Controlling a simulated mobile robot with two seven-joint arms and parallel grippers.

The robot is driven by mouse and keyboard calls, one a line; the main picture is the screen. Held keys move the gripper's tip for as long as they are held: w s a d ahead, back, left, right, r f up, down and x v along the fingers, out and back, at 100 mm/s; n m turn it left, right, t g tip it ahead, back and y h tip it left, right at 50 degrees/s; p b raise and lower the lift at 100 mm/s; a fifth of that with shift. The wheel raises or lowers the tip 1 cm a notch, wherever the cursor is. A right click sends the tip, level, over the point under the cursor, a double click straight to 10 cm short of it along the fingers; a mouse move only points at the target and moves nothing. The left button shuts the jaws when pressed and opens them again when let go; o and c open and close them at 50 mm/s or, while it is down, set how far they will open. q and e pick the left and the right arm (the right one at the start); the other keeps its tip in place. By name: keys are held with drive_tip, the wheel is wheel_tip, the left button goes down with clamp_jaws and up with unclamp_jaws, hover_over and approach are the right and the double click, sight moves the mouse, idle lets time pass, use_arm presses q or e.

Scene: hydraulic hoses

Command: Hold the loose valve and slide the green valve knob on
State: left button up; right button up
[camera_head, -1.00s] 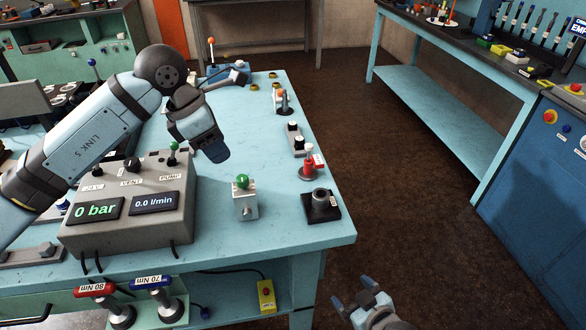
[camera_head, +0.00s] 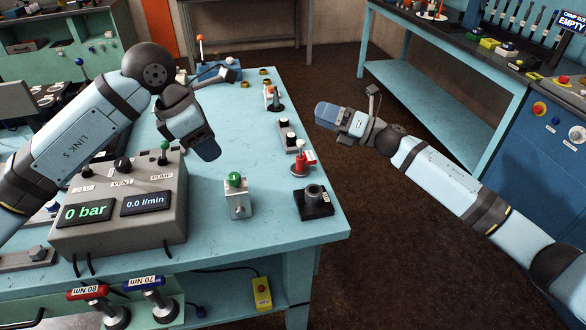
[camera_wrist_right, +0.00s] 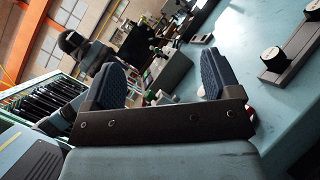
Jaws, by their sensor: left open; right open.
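A silver valve block (camera_head: 238,205) stands upright on the blue table. A round green knob (camera_head: 235,180) shows at its top; I cannot tell how it is seated there. My left gripper (camera_head: 204,148) is open and empty, above the table behind and left of the valve, pointing down. My right gripper (camera_head: 323,113) is off the table's right edge, farther back than the valve, pointing left. In the right wrist view my right gripper (camera_wrist_right: 163,80) has its two fingers wide apart with nothing held between them.
A grey control box (camera_head: 120,210) with displays stands left of the valve. A black block with a round socket (camera_head: 313,202) and a red fitting (camera_head: 302,162) are to its right. A grey block with black knobs (camera_head: 287,136) lies farther back. The table's front is clear.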

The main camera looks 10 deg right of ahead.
sight(238, 196)
drive_tip(key=s+a+f+n+g+h, duration=0.4)
drive_tip(key=s+a+f+n+g, duration=0.5)
drive_tip(key=n, duration=0.6)
drive_tip(key=shift+g, duration=0.9)
drive_tip(key=x, duration=0.4)
drive_tip(key=r+x, duration=0.1)
drive_tip(key=x, duration=0.8)
drive_tip(key=shift+w+a+r, duration=0.15)
drive_tip(key=shift+a, duration=0.2)
drive_tip(key=shift+w+a+r, duration=0.15)
drive_tip(key=shift+a, duration=0.15)
